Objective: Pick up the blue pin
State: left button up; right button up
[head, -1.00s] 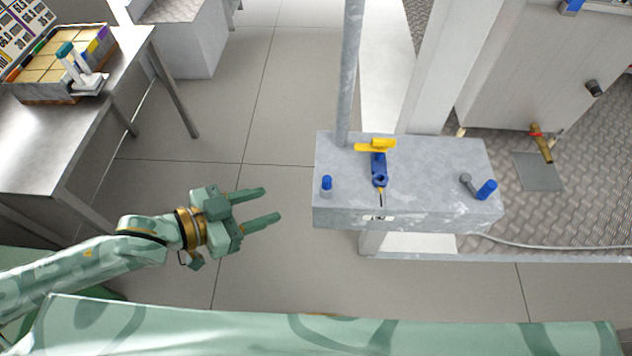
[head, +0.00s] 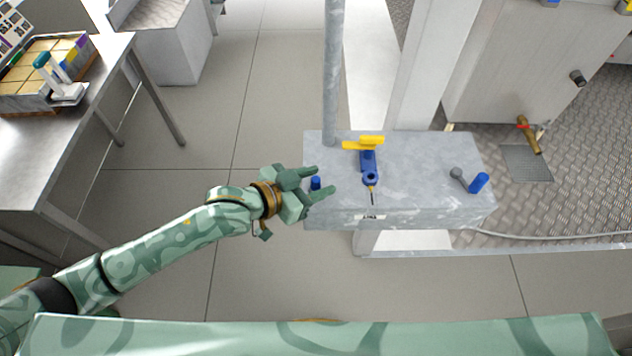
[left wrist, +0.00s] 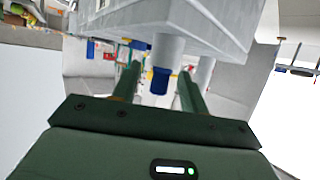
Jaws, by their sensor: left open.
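The blue pin (head: 316,184) stands upright at the left end of the grey metal box top. My left gripper (head: 322,180) is open, with its two fingers reaching over the box's left end on either side of the pin. In the left wrist view the blue pin (left wrist: 159,81), with a grey shank, shows between my open fingers (left wrist: 160,85). I cannot tell whether a finger touches it. My right gripper is not in view.
The grey box (head: 420,207) also carries a post (head: 333,70), a blue coupler with a yellow handle (head: 364,143), and another blue-capped piece (head: 478,183) at right. A metal table (head: 65,150) stands at far left. Open floor lies between.

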pick_arm(q)
jog(key=shift+w+d+f, duration=0.1)
jog(key=shift+d, duration=0.05)
jog(key=shift+c, duration=0.3)
grip_shut()
